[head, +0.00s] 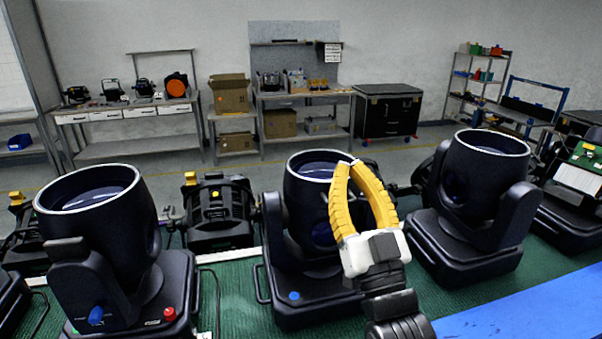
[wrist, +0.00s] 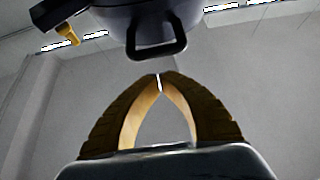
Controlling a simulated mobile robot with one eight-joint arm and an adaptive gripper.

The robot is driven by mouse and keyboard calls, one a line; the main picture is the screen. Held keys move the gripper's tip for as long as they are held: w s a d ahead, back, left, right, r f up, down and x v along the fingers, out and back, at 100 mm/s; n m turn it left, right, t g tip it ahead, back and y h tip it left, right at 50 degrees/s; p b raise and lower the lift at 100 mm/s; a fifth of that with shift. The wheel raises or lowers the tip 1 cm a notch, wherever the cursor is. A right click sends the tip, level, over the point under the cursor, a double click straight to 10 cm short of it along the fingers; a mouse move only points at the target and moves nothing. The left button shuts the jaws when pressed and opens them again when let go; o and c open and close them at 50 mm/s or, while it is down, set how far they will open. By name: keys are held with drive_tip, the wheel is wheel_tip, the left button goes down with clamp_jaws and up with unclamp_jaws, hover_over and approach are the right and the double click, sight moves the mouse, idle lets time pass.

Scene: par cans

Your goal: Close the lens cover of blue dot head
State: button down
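The blue dot head (head: 305,190) is the middle black lamp, tilted up, with a blue dot (head: 294,296) on its base. Its round top opening shows a bluish lens (head: 318,165) inside a pale rim. I cannot make out a separate lens cover; my gripper hides the right part of the barrel. My gripper (head: 350,163) has curved yellow fingers, raised in front of that head's right side. In the wrist view the fingertips (wrist: 158,80) meet, with only a thin bright line between them and nothing visibly held. Contact with the head cannot be told.
In the wrist view, a dark body with a loop handle (wrist: 157,45) is above the fingertips. Similar heads stand left (head: 95,225) and right (head: 475,190); the left one has blue and red knobs. Smaller lamps (head: 218,212) stand behind. Green bench surface (head: 240,305) shows between bases.

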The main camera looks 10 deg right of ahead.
drive_tip(key=shift+s+f+b, duration=0.3)
drive_tip(key=shift+f+b, duration=0.25)
drive_tip(key=shift+f, duration=0.25)
drive_tip(key=shift+s+f+b, duration=0.3)
drive_tip(key=shift+f+b, duration=0.25)
drive_tip(key=shift+f, duration=0.3)
drive_tip(key=shift+s+f+b, duration=0.3)
drive_tip(key=shift+f+b, duration=0.25)
drive_tip(key=shift+f, duration=0.25)
